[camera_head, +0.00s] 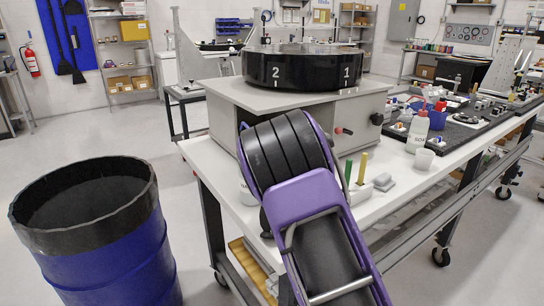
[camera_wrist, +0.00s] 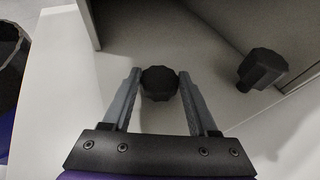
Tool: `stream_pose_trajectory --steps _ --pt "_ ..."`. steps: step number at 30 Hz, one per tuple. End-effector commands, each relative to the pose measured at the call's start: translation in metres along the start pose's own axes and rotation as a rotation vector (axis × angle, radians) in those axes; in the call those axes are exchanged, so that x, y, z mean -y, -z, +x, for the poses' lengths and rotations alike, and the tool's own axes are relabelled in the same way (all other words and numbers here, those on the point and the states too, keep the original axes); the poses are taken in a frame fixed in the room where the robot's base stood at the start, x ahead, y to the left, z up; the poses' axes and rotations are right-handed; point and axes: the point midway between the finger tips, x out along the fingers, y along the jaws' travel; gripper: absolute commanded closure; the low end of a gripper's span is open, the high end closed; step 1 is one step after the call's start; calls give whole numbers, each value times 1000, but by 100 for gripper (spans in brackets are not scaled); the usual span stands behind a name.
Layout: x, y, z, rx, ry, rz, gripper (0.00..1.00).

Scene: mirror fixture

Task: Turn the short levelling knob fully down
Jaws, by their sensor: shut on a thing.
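My gripper (camera_wrist: 160,74) shows in the wrist view, with its two grey fingers on either side of a dark faceted knob (camera_wrist: 159,86) seen nearly end-on. The fingers are closed against the knob's sides. A second dark knob (camera_wrist: 262,69), with a visible stem, stands to the right and is apart from the gripper. In the head view the grey fixture (camera_head: 235,100) sits on the white bench and carries a black drum marked 2 and 1 (camera_head: 300,70). My purple arm hides the gripper and the held knob there.
A black knob (camera_head: 377,118) and a red-tipped lever (camera_head: 343,131) stick out of the fixture's front. A white bottle (camera_head: 418,132), a cup (camera_head: 424,159) and green and yellow sticks (camera_head: 355,172) stand on the bench. A blue barrel (camera_head: 110,250) stands on the floor at left.

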Motion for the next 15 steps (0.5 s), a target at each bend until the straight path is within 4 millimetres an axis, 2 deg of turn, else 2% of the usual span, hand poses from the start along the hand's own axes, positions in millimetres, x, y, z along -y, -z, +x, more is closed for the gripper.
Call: stream_pose_trajectory --steps 11,12,15 --pt "0 0 0 2 9 4 96" --pt "0 0 0 2 8 4 34" --pt "0 0 0 2 8 4 16"
